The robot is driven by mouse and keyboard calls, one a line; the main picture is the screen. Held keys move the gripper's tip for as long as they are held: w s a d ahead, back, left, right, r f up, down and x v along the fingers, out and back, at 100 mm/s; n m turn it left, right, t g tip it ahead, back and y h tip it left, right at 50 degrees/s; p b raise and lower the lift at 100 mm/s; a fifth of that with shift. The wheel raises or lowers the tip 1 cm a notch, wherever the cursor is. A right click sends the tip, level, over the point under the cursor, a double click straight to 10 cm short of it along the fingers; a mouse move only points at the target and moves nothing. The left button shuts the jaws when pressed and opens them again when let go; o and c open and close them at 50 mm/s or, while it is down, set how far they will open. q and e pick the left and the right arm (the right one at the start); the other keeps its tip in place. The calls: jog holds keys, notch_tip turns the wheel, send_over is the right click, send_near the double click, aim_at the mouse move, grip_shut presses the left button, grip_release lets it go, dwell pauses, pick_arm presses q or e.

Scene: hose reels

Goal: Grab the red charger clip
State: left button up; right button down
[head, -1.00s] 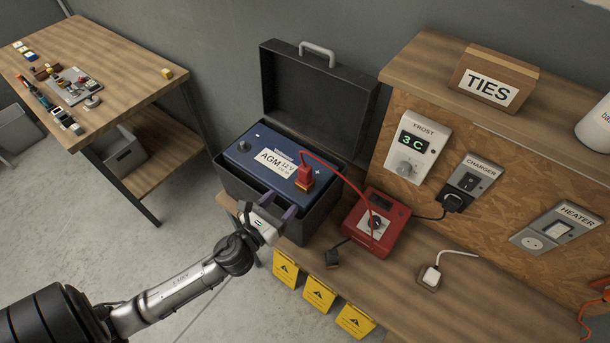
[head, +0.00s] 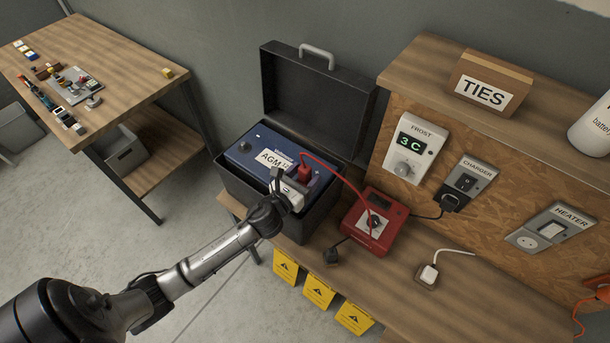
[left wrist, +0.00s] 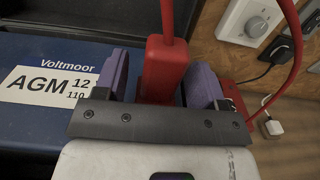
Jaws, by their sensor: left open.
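The red charger clip (head: 304,173) stands on the blue AGM battery (head: 242,157), with a red cable running from its top to the red charger (head: 374,220). In the left wrist view the clip (left wrist: 163,68) is between the two purple finger pads of my left gripper (left wrist: 162,80). A narrow gap shows on each side of it, so the jaws are open around it. In the head view my left gripper (head: 290,186) is over the battery and hides the clip's lower part. My right gripper is not in view.
The battery sits in a black case with its lid (head: 315,105) open behind it. The red cable arcs to the right of the clip. A wooden shelf with a TIES box (head: 487,82) stands at the right. A black clamp (head: 333,255) lies on the bench front.

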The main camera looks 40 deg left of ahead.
pick_arm(q)
jog(key=shift+w, duration=0.15)
jog(key=shift+c, duration=0.3)
jog(key=c, duration=1)
jog(key=shift+r, duration=0.1)
